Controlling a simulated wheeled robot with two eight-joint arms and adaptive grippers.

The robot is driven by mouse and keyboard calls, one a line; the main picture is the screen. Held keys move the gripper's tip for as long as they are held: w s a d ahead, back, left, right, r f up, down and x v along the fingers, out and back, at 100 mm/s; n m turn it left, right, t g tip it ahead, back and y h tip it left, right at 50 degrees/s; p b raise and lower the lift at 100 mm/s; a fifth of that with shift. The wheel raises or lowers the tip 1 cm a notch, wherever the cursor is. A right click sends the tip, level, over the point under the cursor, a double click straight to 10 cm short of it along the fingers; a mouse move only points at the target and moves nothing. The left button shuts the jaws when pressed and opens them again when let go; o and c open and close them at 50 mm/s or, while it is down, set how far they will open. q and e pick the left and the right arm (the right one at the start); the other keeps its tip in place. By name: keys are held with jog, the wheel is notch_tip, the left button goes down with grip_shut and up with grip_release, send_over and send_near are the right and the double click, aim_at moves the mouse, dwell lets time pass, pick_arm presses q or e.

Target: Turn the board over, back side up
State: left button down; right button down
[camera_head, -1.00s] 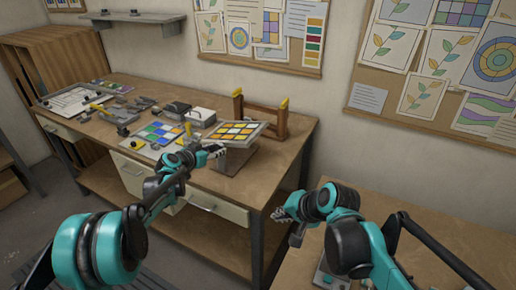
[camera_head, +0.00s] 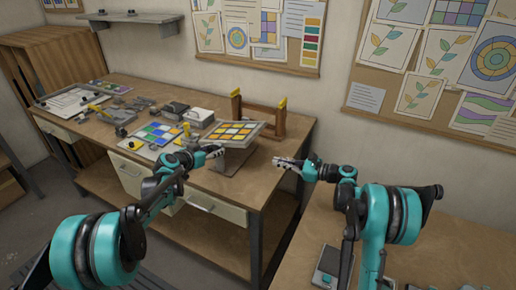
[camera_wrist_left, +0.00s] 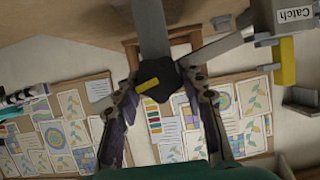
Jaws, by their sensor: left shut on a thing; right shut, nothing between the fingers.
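The board (camera_head: 236,131), with yellow, orange and white squares in a dark grid, is face up and tilted above the bench, its near left corner at my left gripper (camera_head: 217,150). My left gripper is shut on that edge; the exact grip is hard to see. In the left wrist view my left fingers (camera_wrist_left: 165,85) close around a dark piece, with grey strips beyond. My right gripper (camera_head: 278,162) is shut and empty, in the air right of the board and apart from it. It also seems to show at the left wrist view's left edge (camera_wrist_left: 22,97).
A wooden frame with yellow tops (camera_head: 283,118) stands behind the board. A blue-and-green panel (camera_head: 155,136), a grey box (camera_head: 199,115) and several tools lie to the left. The bench's right end (camera_head: 290,165) is bare. A second table (camera_head: 310,235) stands front right.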

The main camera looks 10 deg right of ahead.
jog(key=w+a+r+m+y, duration=0.1)
jog(key=w+a+r, duration=0.1)
jog(key=w+a, duration=0.5)
jog(key=shift+w+r+t, duration=0.15)
jog(key=shift+w+t, duration=0.05)
jog(key=shift+t, duration=0.1)
dwell(0.3)
jog(key=shift+w+a+r+h, duration=0.15)
jog(key=shift+r+h, duration=0.15)
jog(key=shift+r, duration=0.55)
pick_arm(q)
jog(key=c, duration=0.9)
grip_release()
jog(key=shift+s, duration=0.1)
